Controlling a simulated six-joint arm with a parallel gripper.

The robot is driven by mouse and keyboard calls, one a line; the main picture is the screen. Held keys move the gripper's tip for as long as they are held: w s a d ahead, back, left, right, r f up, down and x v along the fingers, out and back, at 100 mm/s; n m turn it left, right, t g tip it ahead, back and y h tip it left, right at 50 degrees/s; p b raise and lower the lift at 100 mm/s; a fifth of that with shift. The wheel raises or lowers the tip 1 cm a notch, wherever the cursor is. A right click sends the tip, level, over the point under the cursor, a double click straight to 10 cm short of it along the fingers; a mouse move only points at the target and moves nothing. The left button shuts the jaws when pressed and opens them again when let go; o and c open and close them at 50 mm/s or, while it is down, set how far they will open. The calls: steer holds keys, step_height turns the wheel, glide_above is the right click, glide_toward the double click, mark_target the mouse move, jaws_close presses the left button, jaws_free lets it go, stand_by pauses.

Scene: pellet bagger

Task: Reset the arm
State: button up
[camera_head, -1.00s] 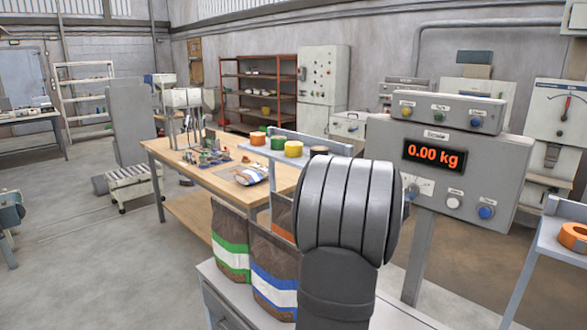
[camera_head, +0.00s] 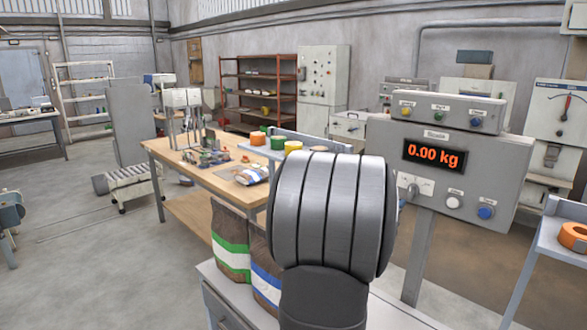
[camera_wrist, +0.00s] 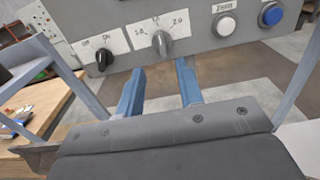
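My arm fills the lower middle of the head view and hides my gripper there. In the wrist view my gripper (camera_wrist: 159,67) shows two blue fingers set well apart, with nothing between them. The fingers point at the lower edge of the grey control panel (camera_wrist: 108,28); I cannot tell the exact gap. Just beyond the fingertips is a grey selector knob (camera_wrist: 162,44) with a scale marked around it. A black off/on knob (camera_wrist: 103,60) is to its left. A white button (camera_wrist: 224,25) and a blue button (camera_wrist: 271,14) are to its right. The panel's display (camera_head: 434,154) reads 0.00 kg.
A bag with a green band (camera_head: 231,245) and one with a blue band (camera_head: 265,285) stand left of my arm, the latter partly hidden. A wooden table (camera_head: 190,172) stands behind them. A shelf with an orange roll (camera_head: 573,231) is at the right. Open floor lies at the left.

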steer(key=x, duration=1)
steer(key=shift+d, duration=0.15)
steer(key=shift+w+d+m, duration=0.1)
steer(key=shift+w+m, duration=0.1)
steer(key=shift+m, duration=0.1)
steer(key=shift+s+m, duration=0.15)
steer(key=shift+m, duration=0.55)
steer(key=shift+s+m, duration=0.15)
steer(key=shift+m, duration=0.15)
steer(key=v, duration=1.7)
steer(key=m, duration=0.5)
glide_toward(411, 189)
steer(key=shift+a+f, duration=0.3)
steer(key=shift+o, duration=0.3)
